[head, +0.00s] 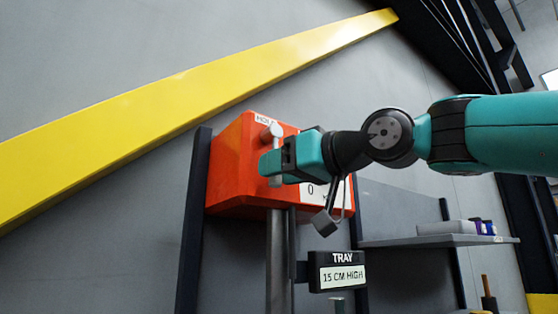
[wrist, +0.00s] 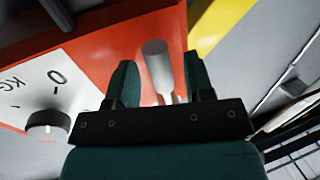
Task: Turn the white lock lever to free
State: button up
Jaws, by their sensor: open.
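The white lock lever (head: 275,133) is on the front of the orange box (head: 228,160), under a label partly hidden by its top. In the head view my gripper (head: 268,163) is at the lever, reaching in from the right and covering part of it. In the wrist view the lever (wrist: 157,62) stands between the two fingers of my open gripper (wrist: 160,80). Gaps show on both sides near its top; contact lower down I cannot tell.
A white dial with a 0 (wrist: 55,78) and a dark knob (wrist: 48,125) is on the same box face. A TRAY sign (head: 338,272) and grey post (head: 278,260) are below. A shelf (head: 430,240) is at right.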

jog(key=shift+w+a, duration=0.15)
jog(key=shift+a, duration=0.05)
grip_shut()
